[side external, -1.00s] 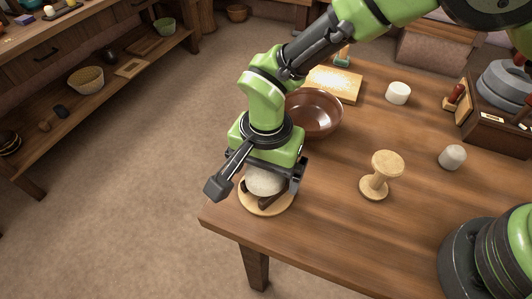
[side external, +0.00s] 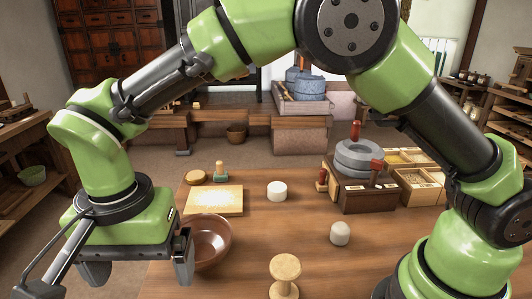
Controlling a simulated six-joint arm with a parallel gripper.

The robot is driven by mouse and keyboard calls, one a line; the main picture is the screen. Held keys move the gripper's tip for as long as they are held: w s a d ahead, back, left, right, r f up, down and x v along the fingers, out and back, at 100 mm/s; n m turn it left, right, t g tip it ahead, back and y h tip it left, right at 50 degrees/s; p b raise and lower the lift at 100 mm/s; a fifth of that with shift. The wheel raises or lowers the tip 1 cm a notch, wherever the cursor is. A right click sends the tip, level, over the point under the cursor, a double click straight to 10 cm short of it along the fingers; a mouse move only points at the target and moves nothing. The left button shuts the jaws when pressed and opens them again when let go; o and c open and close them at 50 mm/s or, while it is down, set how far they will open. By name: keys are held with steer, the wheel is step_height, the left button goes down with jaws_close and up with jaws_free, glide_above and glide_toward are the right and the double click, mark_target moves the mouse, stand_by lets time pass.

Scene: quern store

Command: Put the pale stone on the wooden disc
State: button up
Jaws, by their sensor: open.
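My gripper (side external: 140,270) is at the lower left, pointing down, with its two dark fingers spread apart. I see no stone between them. The round pale stone and the pale wooden disc it sat on in the earlier frame do not show now; that area lies below the picture or behind my gripper.
A brown bowl (side external: 212,240) stands just right of my gripper. A wooden spool (side external: 285,270) is at the front. A pale board (side external: 214,201) lies behind the bowl. A grey stone quern (side external: 358,158) stands on a box at right. The table's middle (side external: 270,225) is clear.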

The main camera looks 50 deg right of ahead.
steer(key=s+d+r+n+t+y, duration=0.1)
steer(key=s+d+r+n+t, duration=0.15)
steer(key=d+r, duration=0.6)
steer(key=s+d+r+n+t+y, duration=0.15)
steer(key=s+d+r, duration=0.25)
steer(key=d+r, duration=0.45)
steer(key=s+d+f+n+t, duration=0.1)
steer(key=s+d+f+t, duration=0.2)
steer(key=s+d, duration=0.3)
steer(key=shift+s+d, duration=0.4)
steer(key=shift+s, duration=0.5)
